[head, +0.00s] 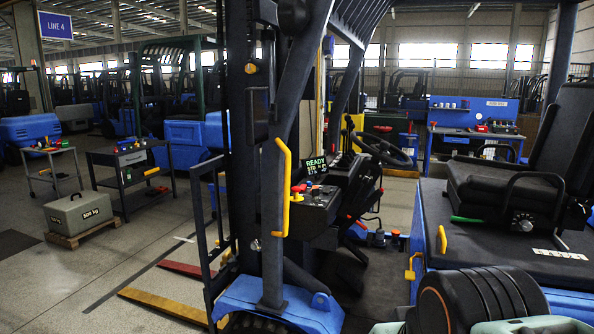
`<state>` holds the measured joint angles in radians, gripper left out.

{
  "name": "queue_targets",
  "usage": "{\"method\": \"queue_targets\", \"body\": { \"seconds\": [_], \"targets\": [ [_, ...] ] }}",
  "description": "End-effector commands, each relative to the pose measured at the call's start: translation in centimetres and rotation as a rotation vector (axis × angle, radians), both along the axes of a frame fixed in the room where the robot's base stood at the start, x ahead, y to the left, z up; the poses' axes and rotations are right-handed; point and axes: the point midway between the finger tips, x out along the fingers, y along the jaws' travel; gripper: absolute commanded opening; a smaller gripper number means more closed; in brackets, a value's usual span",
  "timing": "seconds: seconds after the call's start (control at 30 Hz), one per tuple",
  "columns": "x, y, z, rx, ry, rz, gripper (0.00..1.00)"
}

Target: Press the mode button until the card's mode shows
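A small black display (316,167) with green text stands above the forklift's control panel (318,200). Its top line reads READY and the line under it seems to start with STD; the rest is too small to read surely. The panel carries red, yellow and other small controls, including a yellow knob (296,197) at its left. I cannot tell which control is the mode button. A card showing a mode cannot be made out; a white strip with dark marks (560,254) lies on the dark surface below the seat. My gripper is not in view.
A dark pillar with a yellow grab handle (283,187) stands just left of the panel. The steering wheel (383,148) is behind it and the seat (510,180) is to the right. A 500 kg counterweight (78,212) sits on a pallet at left, beside open floor.

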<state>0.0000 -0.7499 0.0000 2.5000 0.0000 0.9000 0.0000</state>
Motion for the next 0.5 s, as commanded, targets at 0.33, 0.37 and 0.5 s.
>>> {"method": "queue_targets", "body": {
  "seconds": [0.33, 0.37, 0.5],
  "targets": [
    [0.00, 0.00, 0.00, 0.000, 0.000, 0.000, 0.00],
    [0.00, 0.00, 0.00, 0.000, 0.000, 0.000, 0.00],
    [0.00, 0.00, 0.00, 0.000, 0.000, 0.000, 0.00]
  ]
}}
